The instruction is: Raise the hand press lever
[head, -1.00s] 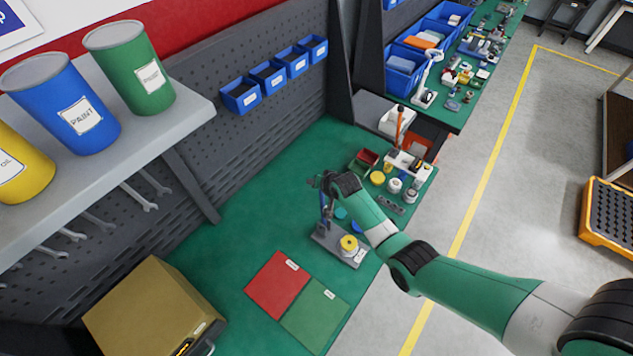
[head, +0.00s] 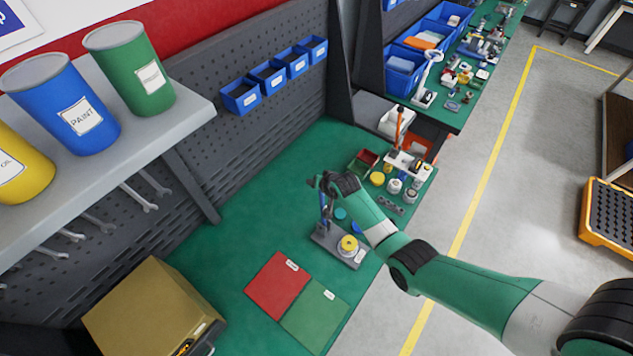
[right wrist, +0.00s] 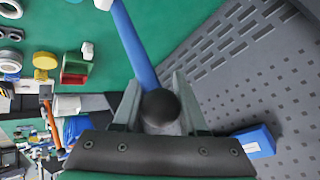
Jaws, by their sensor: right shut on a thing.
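The hand press has a grey base (head: 327,238) on the green bench mat, with a blue upright at its back. A round yellow piece (head: 348,244) sits on the base. My right gripper (head: 318,182) is above the press at its upper end, seen small in the head view. In the right wrist view the blue lever (right wrist: 136,45) runs down to a black ball knob (right wrist: 160,106). My right gripper (right wrist: 157,98) is shut around the knob end, a finger on each side. Part of the press is hidden by my right arm in the head view. My left gripper is not in view.
A red sheet (head: 277,285) and a green sheet (head: 314,317) lie in front of the press. A second device with an orange lever (head: 399,125) and several small jars stand behind it. A pegboard with blue bins (head: 240,97) rises at the left.

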